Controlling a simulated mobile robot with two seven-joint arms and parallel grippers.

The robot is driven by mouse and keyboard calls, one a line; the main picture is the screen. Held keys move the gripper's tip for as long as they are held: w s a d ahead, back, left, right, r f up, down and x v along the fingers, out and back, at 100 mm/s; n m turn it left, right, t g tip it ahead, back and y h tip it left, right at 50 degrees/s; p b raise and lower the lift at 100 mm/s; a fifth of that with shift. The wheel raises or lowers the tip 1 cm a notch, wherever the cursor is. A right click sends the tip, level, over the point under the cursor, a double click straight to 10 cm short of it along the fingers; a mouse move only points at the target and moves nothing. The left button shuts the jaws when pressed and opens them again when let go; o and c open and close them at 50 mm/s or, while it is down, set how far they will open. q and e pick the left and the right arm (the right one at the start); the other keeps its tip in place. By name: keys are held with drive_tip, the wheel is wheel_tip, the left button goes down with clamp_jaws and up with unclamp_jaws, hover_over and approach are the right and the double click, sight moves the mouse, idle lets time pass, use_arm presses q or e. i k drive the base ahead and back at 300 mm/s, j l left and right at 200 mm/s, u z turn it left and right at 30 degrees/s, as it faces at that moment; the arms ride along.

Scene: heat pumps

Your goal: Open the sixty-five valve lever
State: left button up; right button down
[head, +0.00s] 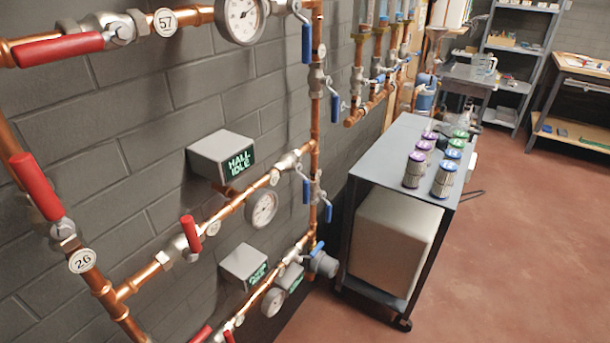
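No tag that I can read says 65. A red lever (57,49) lies along the upper copper pipe beside a tag reading 57 (165,22). Another red lever (37,187) lies along the left pipe above a tag reading 26 (82,261). A shorter-looking red lever (191,234) stands up from a valve on the middle pipe, beside a small round tag (213,229) too small to read. Part of a red lever (200,334) shows at the bottom edge. Neither of my grippers is in view.
Gauges (263,209) and a grey display box (222,157) sit along the pipes by the block wall. Blue levers (336,107) hang farther right. A grey cart (383,143) with several canisters stands right of the pipes. The red floor (500,250) at the right is clear.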

sight(306, 182)
drive_tip(key=l+u, duration=0.15)
drive_tip(key=u, duration=1.35)
drive_tip(key=l+u, duration=0.4)
drive_tip(key=k+l+u, duration=0.15)
drive_tip(key=l+u, duration=0.25)
drive_tip(key=k+l+u, duration=0.2)
drive_tip(key=l+u, duration=0.2)
drive_tip(key=k+l+u, duration=0.2)
drive_tip(key=u, duration=0.2)
drive_tip(key=l, duration=0.1)
